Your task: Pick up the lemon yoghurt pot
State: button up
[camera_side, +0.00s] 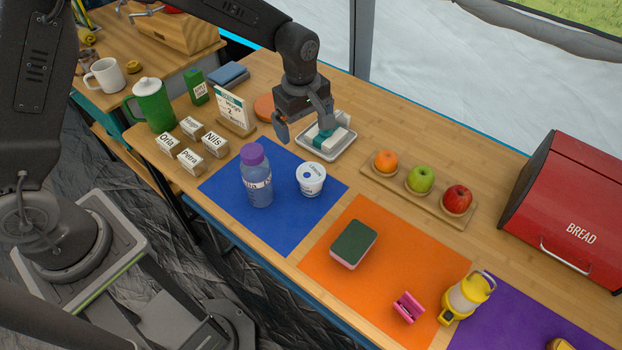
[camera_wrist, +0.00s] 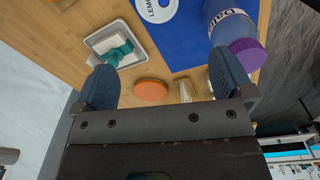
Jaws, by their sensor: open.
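The lemon yoghurt pot (camera_side: 311,182), white with a printed lid, stands upright on the blue mat (camera_side: 225,186), to the right of a purple-capped bottle (camera_side: 257,182). In the wrist view the pot (camera_wrist: 156,8) is cut off by the top edge, with part of its lid lettering readable. My gripper (camera_side: 304,128) is open and empty, above the table near the mat's far edge. It is behind the pot and apart from it. In the wrist view my two fingers (camera_wrist: 165,80) are spread wide with the pot beyond them.
Name blocks (camera_side: 191,161) and a sign card (camera_side: 232,110) stand left. A fruit board (camera_side: 400,197) is right. The orange mat (camera_side: 385,240) holds a sponge (camera_side: 353,245).

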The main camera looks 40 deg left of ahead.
jog(key=n, duration=0.2)
send_near(312, 173)
jog(key=shift+g, duration=0.3)
jog(key=f, duration=0.6)
jog(key=shift+w+d+f, duration=0.1)
jog(key=shift+w+f, duration=0.15)
jog(key=shift+w, duration=0.05)
jog(key=shift+f, duration=2.85)
jog(key=shift+c, duration=0.3)
